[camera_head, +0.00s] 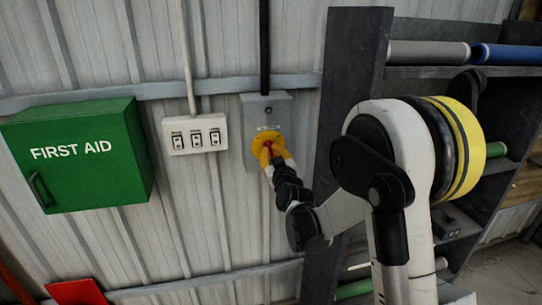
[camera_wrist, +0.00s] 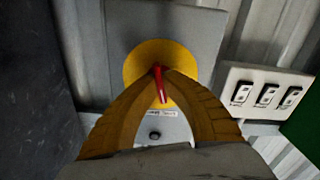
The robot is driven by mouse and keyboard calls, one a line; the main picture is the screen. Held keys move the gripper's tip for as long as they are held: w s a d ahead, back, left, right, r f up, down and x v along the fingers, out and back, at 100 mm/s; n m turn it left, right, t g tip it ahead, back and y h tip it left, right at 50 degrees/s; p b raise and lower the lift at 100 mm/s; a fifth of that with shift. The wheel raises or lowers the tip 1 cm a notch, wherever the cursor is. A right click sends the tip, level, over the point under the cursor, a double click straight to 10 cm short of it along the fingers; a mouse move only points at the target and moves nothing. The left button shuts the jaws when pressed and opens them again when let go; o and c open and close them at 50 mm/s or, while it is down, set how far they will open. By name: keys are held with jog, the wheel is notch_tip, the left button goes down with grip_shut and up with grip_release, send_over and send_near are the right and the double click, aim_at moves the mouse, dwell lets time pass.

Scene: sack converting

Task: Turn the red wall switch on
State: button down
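The red wall switch has a red handle (camera_wrist: 162,86) on a round yellow plate (camera_wrist: 137,62), fixed to a grey box (camera_head: 281,108) on the corrugated wall. The box also shows in the wrist view (camera_wrist: 190,22). My gripper (camera_wrist: 160,74) is at the switch, with its two yellow-brown fingers on either side of the red handle and their tips close to it. The fingers look closed in on the handle, though actual contact is hard to make out. In the head view my gripper (camera_head: 270,152) covers part of the yellow plate, and only a bit of red shows.
A white panel with three switches (camera_head: 195,134) is on the wall left of the grey box. A green first aid box (camera_head: 80,155) is farther left. A dark shelf (camera_head: 345,60) holding rolls stands close on the right.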

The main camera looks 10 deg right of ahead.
jog(key=m+b, duration=0.2)
jog(key=m, duration=0.4)
jog(key=m+b, duration=0.1)
jog(key=m, duration=0.5)
jog(key=shift+a+b, duration=0.1)
jog(key=shift+b, duration=0.3)
dwell(0.3)
jog(key=c, duration=1.5)
grip_release()
jog(key=shift+c, duration=0.2)
jog(key=s, duration=1.2)
